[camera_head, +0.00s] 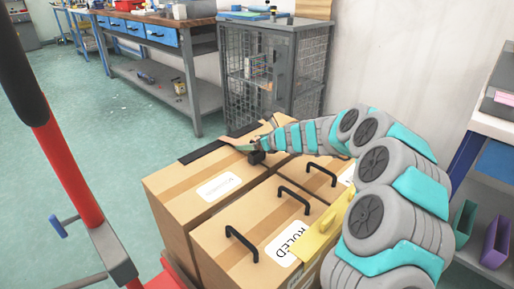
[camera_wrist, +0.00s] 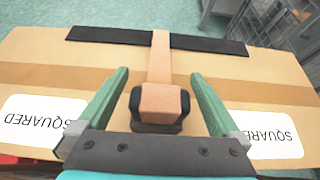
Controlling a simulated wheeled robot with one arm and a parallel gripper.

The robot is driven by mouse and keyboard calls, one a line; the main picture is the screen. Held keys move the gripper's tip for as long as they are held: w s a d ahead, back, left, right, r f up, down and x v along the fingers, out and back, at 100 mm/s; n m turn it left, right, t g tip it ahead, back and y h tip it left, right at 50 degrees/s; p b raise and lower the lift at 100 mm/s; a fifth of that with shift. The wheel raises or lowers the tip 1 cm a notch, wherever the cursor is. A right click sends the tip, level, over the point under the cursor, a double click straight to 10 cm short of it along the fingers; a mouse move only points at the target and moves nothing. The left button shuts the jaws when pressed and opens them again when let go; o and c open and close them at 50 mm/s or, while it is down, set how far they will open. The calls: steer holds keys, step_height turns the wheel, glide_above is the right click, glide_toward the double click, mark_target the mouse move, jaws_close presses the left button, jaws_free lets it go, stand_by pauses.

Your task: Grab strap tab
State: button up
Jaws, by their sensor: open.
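The strap tab (camera_wrist: 160,103) is a short tan block with a black piece around its base, at the middle of the wrist view. A tan strap (camera_wrist: 160,62) runs from it to a black strip (camera_wrist: 105,35) along the box's far edge. My gripper (camera_wrist: 158,73) is open, with one green finger on each side of the tab and a visible gap on both sides. In the head view my gripper (camera_head: 243,145) is low over the far box (camera_head: 165,190). The tab itself cannot be made out clearly there.
A nearer box (camera_head: 215,245) labelled "RULED" has black handles (camera_head: 241,243) and a yellow piece (camera_head: 322,232). A grey mesh cabinet (camera_head: 268,75) and a workbench (camera_head: 160,40) stand behind. A shelf (camera_head: 490,160) is at the right. A red post (camera_head: 70,175) is at the left.

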steer(key=shift+c, duration=0.2)
steer(key=c, duration=1.4)
steer(key=shift+r, duration=0.15)
